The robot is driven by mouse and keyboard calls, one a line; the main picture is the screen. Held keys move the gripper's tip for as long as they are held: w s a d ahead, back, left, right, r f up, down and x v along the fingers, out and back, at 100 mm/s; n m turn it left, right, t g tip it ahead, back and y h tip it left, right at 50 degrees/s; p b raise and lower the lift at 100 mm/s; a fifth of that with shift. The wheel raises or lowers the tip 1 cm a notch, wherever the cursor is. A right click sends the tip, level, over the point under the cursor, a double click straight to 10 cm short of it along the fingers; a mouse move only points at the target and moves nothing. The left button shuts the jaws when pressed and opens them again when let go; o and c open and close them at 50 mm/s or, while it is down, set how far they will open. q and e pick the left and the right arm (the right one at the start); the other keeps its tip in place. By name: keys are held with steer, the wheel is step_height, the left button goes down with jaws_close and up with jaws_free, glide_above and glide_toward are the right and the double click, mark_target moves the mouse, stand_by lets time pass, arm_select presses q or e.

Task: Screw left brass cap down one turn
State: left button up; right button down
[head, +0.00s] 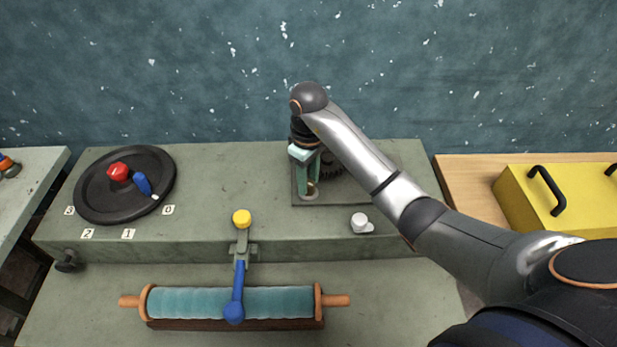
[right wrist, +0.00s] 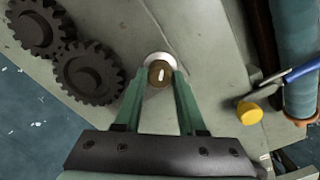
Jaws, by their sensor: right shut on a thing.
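A brass cap (right wrist: 157,80) with a pale mark on its top sits over a light round ring in the right wrist view. It also shows low between the fingers in the head view (head: 311,188). My right gripper (right wrist: 160,74) points down from above and is shut on the cap, with one green finger on each side. In the head view the right gripper (head: 309,185) is at the left part of a dark plate (head: 330,192). I see only one brass cap; my arm hides part of the plate. My left gripper is not in view.
Dark gears (right wrist: 90,72) lie beside the cap. A white knob (head: 361,221) is at the bench's front right. A lever with a yellow knob (head: 241,217), a teal roller (head: 190,302) and a black dial (head: 100,190) are left. A yellow box (head: 560,205) stands right.

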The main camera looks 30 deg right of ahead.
stand_by(0.3)
steer(key=shift+c, duration=2.4)
jaws_free()
steer(key=shift+d+r, duration=0.1)
steer(key=shift+r, duration=0.05)
